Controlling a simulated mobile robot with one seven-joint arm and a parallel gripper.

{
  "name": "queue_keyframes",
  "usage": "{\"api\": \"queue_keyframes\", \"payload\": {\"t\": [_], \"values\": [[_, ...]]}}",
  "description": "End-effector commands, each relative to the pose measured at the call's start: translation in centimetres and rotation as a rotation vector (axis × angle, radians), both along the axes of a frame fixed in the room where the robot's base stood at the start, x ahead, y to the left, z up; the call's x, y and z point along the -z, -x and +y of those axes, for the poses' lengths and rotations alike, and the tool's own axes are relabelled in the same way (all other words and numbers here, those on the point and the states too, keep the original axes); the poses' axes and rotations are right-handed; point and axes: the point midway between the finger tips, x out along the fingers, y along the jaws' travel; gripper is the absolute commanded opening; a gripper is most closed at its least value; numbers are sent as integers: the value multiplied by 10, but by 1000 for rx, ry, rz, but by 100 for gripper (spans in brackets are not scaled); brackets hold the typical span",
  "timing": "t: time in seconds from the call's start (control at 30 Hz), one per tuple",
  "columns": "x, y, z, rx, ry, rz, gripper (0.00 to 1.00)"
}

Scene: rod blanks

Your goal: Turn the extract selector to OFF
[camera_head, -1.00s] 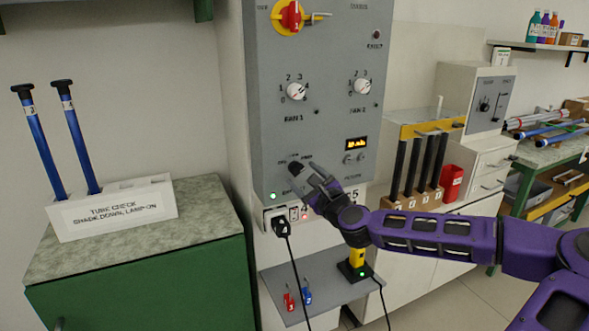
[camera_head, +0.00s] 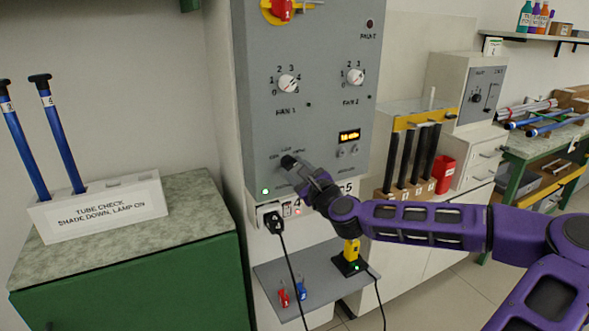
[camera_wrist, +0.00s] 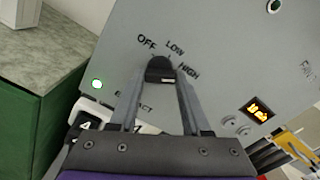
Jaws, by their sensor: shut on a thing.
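The extract selector is a black knob (camera_wrist: 160,68) on the lower left of the grey panel (camera_head: 310,120). In the wrist view the words OFF, LOW and HIGH are printed in an arc above it, and a label below is partly hidden by a finger. My gripper (camera_wrist: 160,80) is shut on the knob, one finger on each side. The knob's pointer direction is hard to make out. In the head view my gripper (camera_head: 298,168) reaches the panel from the right, and the knob (camera_head: 288,161) shows at its tips.
A lit green lamp (camera_head: 265,191) is left of the gripper. A black plug (camera_head: 273,222) with a hanging cable is below. Fan knobs (camera_head: 288,84) and a lit display (camera_head: 349,136) are on the panel. A grey shelf (camera_head: 320,285) is underneath.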

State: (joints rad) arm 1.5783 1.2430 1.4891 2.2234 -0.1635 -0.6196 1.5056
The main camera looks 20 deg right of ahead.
Motion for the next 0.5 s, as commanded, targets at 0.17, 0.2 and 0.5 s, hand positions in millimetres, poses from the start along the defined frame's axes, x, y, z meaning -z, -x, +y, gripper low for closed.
{"api": "queue_keyframes", "payload": {"t": [0.17, 0.2, 0.5], "values": [[0, 0, 0, -1, 0, 0, 0], [0, 0, 0, -1, 1, 0, 0], [0, 0, 0, -1, 78, -2, 0]]}}
